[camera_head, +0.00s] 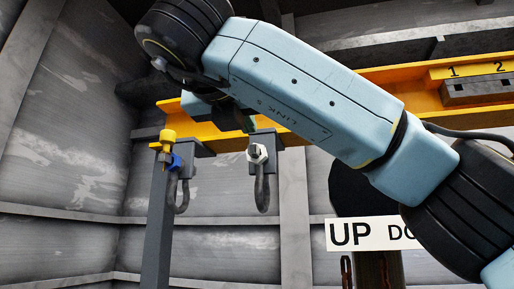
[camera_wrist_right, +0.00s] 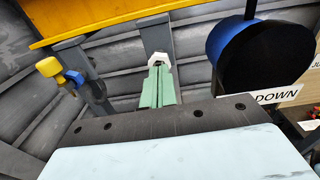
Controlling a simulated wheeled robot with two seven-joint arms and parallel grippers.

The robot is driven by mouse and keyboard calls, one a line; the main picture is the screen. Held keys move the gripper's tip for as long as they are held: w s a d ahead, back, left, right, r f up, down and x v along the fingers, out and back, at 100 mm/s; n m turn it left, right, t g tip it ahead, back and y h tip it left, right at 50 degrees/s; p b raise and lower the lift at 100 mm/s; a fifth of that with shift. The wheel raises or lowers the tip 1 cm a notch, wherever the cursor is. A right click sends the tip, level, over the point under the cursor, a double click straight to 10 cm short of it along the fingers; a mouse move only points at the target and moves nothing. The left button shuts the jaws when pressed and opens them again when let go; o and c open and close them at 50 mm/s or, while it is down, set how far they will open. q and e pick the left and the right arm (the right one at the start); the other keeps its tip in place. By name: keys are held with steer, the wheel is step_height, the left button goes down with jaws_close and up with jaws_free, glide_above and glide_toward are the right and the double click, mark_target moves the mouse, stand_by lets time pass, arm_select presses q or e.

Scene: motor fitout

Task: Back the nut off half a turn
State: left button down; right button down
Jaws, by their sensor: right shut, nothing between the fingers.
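The white hex nut (camera_head: 257,154) sits on a threaded stud on a grey bracket plate (camera_head: 264,138) that hangs under the yellow beam. A dark shackle-like loop hangs below it. In the right wrist view the nut (camera_wrist_right: 159,60) shows just beyond my green fingertips. My right gripper (camera_wrist_right: 159,72) is shut with nothing between its fingers and points at the nut; I cannot tell whether the tips touch it. In the head view my own arm link hides most of this gripper, with a little green showing above the bracket. My left gripper is not in view.
Left of the nut, a grey post (camera_head: 157,220) carries a yellow knob (camera_head: 163,140) and a blue part (camera_head: 175,162). The yellow beam (camera_head: 205,118) runs close above. An "UP" and "DOWN" sign (camera_head: 350,234) is at lower right. Below the bracket is open space before the grey wall.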

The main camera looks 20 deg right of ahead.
mark_target(253, 145)
steer(key=shift+s+d+r+p+x, duration=0.15)
steer(key=shift+p+x, duration=0.2)
steer(key=shift+x, duration=0.75)
steer(key=shift+d+r+p+x, duration=0.15)
steer(key=shift+p+x, duration=0.15)
steer(key=shift+x, duration=0.8)
steer(key=shift+s+d+r+p+x, duration=0.15)
steer(key=shift+p+x, duration=0.2)
steer(key=shift+x, duration=0.75)
steer(key=shift+a+f, duration=0.2)
steer(key=shift+f, duration=0.05)
steer(key=shift+w+a+b, duration=0.2)
steer(key=shift+a+b, duration=0.05)
steer(key=shift+b, duration=0.1)
steer(key=shift+w+a+r, duration=0.1)
steer(key=shift+w+a, duration=0.05)
steer(key=shift+a, duration=0.15)
steer(key=shift+w+a+b, duration=0.3)
steer(key=shift+a, duration=0.05)
steer(key=shift+w+a, duration=0.1)
steer(key=shift+a, duration=0.1)
